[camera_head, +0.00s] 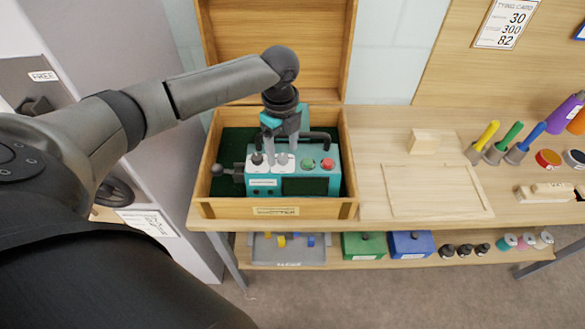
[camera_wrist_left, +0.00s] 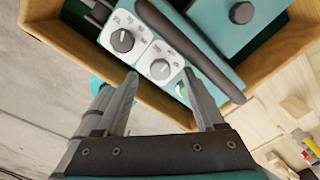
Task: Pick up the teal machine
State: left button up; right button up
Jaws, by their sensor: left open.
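The teal machine (camera_head: 322,178) sits inside an open wooden box on the bench. It has white dial panels, green and red buttons, a dark screen and a dark handle (camera_head: 318,138) along its top. My left gripper (camera_head: 279,157) is above the left part of the machine, fingers pointing down and open. In the left wrist view, the open fingers (camera_wrist_left: 160,78) reach over the white dial panel (camera_wrist_left: 142,50), with a knob between their tips. The dark handle (camera_wrist_left: 196,45) shows just beyond the fingertips, not between them. Whether the fingers touch the machine cannot be told. My right gripper is not in view.
The wooden box (camera_head: 225,208) has walls close around the machine, and its raised lid (camera_head: 278,45) stands behind. To the right are a flat wooden board (camera_head: 435,190), a small wooden block (camera_head: 423,141) and several coloured tools. A lower shelf (camera_head: 334,262) holds bins and spools.

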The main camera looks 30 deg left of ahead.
pick_arm(q)
notch_tip(320, 180, down, 2)
jog(key=shift+f, duration=0.1)
grip_shut()
dwell(0.5)
dwell(0.4)
dwell(0.5)
jog(key=shift+w+r, duration=0.15)
jog(key=shift+r, duration=0.05)
